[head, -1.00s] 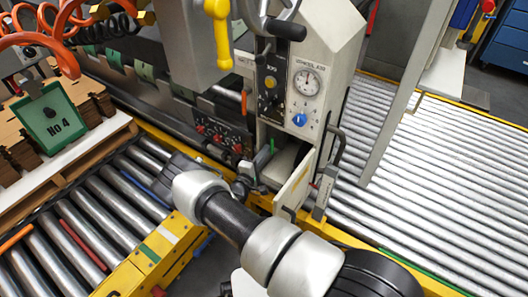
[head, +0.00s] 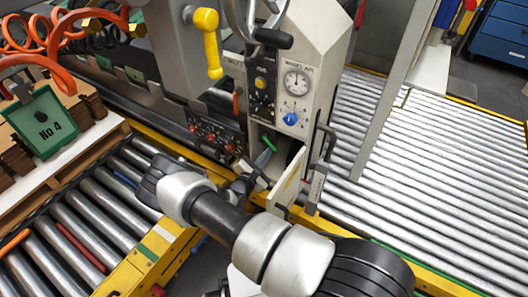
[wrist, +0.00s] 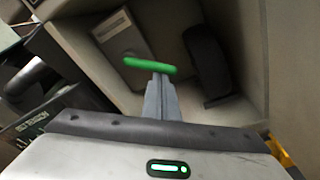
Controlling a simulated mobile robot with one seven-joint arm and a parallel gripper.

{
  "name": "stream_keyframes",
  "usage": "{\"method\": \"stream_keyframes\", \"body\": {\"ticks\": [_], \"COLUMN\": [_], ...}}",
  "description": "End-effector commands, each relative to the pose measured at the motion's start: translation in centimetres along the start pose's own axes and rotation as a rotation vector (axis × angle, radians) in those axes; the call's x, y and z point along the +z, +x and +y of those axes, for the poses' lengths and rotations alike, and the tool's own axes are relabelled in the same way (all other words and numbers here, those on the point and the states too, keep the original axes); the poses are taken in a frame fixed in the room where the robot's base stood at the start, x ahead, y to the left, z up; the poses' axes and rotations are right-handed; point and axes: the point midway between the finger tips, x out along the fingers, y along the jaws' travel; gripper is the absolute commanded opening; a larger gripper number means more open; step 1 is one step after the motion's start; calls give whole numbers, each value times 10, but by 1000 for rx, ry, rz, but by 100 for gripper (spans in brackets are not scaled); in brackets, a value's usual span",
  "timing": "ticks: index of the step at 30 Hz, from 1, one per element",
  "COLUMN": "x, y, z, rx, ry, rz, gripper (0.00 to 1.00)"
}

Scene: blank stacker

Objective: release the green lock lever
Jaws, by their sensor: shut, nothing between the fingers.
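The green lock lever (head: 269,144) sits inside the open compartment of the grey cabinet and looks tilted in the head view. In the wrist view, the green bar of the lever (wrist: 150,66) lies crosswise just at the tips of my gripper (wrist: 160,92). The two grey fingers are shut together with nothing between them. In the head view my gripper (head: 263,158) reaches into the compartment mouth beside the lever. The fingertips look very near or against the lever; I cannot tell if they touch.
The compartment's door (head: 287,188) stands open to the right of my gripper. Inside, a dark upright part (wrist: 206,62) and a grey plate (wrist: 123,38) flank the lever. A gauge (head: 297,81) and blue knob (head: 290,118) are above. Rollers (head: 375,175) lie to the right.

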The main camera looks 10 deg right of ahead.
Motion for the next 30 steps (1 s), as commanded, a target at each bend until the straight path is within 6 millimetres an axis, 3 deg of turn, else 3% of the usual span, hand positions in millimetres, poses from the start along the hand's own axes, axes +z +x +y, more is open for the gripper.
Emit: {"method": "stream_keyframes", "body": {"ticks": [9, 30], "x": [12, 17], "y": [-2, -2], "z": [0, -1], "rx": [-30, -29], "ry": [-216, -209], "rz": [-1, 0], "gripper": [0, 0]}}
